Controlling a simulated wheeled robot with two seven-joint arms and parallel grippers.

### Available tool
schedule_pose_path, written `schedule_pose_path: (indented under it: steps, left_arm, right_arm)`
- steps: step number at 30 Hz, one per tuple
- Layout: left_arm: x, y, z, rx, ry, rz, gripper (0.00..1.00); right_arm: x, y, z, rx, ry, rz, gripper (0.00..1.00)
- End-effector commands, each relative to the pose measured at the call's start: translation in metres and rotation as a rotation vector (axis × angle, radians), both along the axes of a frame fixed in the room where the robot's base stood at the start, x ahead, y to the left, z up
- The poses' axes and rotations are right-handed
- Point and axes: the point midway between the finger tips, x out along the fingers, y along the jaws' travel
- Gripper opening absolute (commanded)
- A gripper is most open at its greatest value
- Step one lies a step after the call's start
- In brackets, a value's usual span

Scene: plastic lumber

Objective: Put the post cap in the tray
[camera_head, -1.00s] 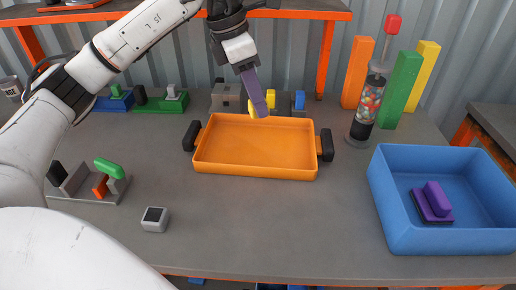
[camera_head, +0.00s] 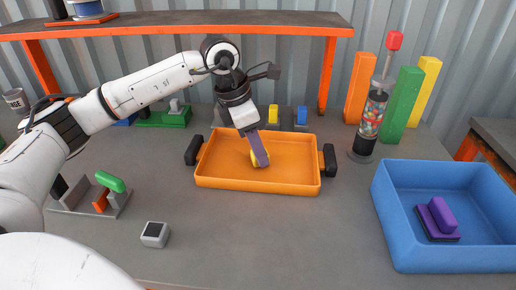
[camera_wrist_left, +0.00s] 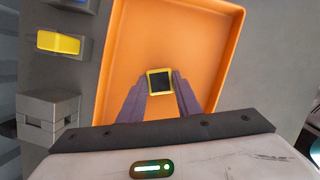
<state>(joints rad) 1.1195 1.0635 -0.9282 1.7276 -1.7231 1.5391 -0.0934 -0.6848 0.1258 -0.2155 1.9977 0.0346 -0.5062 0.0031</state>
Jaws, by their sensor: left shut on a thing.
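My left gripper (camera_head: 260,158) is shut on a small yellow post cap (camera_head: 253,159) and holds it inside the outline of the orange tray (camera_head: 215,180). In the left wrist view the post cap (camera_wrist_left: 150,81) shows as a yellow square rim around a dark middle, between the purple fingertips (camera_wrist_left: 160,88). The tray floor (camera_wrist_left: 200,45) lies beyond it. I cannot tell whether the cap touches the floor. The tray holds nothing else that I can see and has black side handles. My right gripper is not in view.
A blue bin (camera_head: 425,262) with a purple brush (camera_head: 439,218) stands at the right. A gumball-like dispenser (camera_head: 371,115) and coloured posts stand behind it. An orange-edged shelf (camera_head: 180,28) spans the back.

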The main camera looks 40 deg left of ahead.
Motion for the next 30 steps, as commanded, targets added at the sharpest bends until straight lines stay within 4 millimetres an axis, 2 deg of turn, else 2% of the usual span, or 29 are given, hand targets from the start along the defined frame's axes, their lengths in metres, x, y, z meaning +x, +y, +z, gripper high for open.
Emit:
schedule_pose_path:
  steps: [3, 4, 7, 15, 20, 30]
  left_arm:
    - [0.0, 0.0, -0.004, 0.0, 0.0, 0.0, 0.09]
    - [0.0, 0.0, -0.004, 0.0, 0.0, 0.0, 0.32]
    - [0.0, 0.0, -0.002, -0.001, 0.001, 0.0, 0.49]
    - [0.0, 0.0, -0.002, -0.001, 0.001, 0.0, 0.49]
    - [-0.001, 0.001, 0.008, -0.001, -0.001, 0.0, 0.49]
    - [-0.017, 0.014, 0.076, -0.001, -0.004, 0.001, 0.49]
  right_arm:
    - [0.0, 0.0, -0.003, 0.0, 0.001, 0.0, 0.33]
    - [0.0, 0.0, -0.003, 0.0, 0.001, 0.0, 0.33]
    - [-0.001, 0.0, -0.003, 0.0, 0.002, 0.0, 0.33]
    - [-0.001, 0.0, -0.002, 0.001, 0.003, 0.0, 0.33]
    - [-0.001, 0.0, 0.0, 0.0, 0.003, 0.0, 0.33]
    - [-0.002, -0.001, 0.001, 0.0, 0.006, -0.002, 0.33]
